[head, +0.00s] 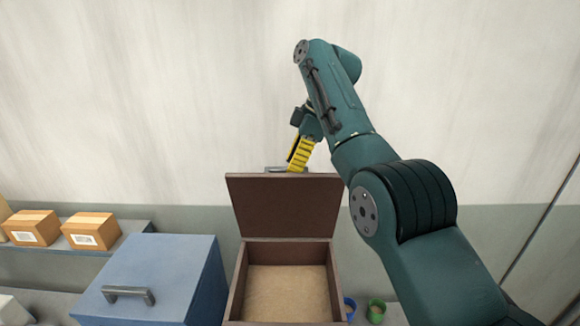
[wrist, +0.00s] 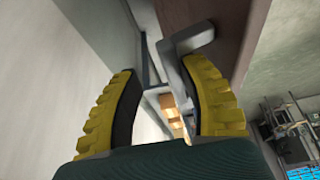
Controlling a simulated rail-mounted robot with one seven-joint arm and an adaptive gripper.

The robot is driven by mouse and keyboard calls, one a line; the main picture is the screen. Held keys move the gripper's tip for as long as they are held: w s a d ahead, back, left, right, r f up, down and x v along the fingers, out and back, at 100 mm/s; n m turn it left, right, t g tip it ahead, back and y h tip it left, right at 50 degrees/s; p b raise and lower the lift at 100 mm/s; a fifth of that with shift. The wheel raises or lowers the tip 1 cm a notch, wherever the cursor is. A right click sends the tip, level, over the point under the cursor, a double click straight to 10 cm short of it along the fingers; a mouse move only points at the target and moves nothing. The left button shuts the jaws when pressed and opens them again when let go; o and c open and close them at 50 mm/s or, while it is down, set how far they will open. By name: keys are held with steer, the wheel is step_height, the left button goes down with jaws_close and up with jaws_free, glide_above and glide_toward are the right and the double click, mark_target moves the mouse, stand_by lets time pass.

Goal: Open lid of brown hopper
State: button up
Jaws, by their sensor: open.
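The brown hopper (head: 238,285) stands open at the bottom middle of the head view, with a bare tan floor inside. Its brown lid (head: 285,208) stands raised at the back, nearly upright. A grey metal handle (head: 280,169) shows at the lid's top edge; it also shows in the wrist view (wrist: 187,42). My gripper (head: 296,167) has yellow ribbed fingers and is at the handle, above the lid's top edge. In the wrist view my gripper (wrist: 160,72) is open, with the handle at its fingertips. I cannot tell whether they touch.
A blue box with a handle (head: 155,275) stands left of the hopper. Cardboard boxes (head: 90,231) sit on a grey shelf at far left. A blue cup (head: 350,307) and a green cup (head: 376,311) stand right of the hopper. A pale wall (head: 150,100) is behind.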

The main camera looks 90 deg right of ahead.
steer(key=s, duration=1.1)
steer(key=shift+s+a, duration=0.35)
steer(key=shift+a, duration=0.05)
steer(key=shift+w, duration=0.1)
